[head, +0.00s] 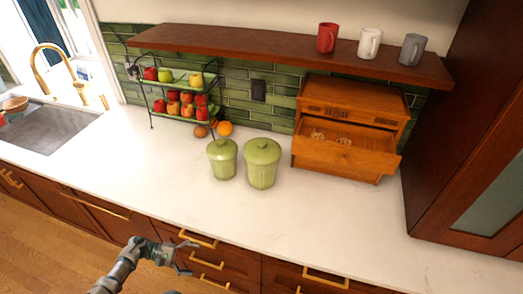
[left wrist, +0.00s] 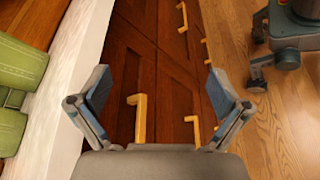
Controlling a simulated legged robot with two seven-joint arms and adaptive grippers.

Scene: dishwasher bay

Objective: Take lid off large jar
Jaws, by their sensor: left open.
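The large jar (head: 262,174) is green and ribbed and stands upright on the white counter. Its green lid (head: 262,150) with a small knob sits on top. A smaller green lidded jar (head: 222,162) stands just left of it. My left gripper (head: 190,257) is open and empty, in front of the counter by the drawer fronts, well apart from both jars. In the left wrist view, the open fingers (left wrist: 157,85) have nothing between them. Parts of green jars (left wrist: 20,65) show at that view's left edge; I cannot tell which is which. My right gripper is not in view.
A wooden box with an open drawer (head: 345,155) stands right of the large jar. A fruit rack (head: 180,97) and loose fruit (head: 225,128) are behind the jars. A shelf with mugs (head: 369,43) hangs above. The counter in front of the jars (head: 200,200) is clear.

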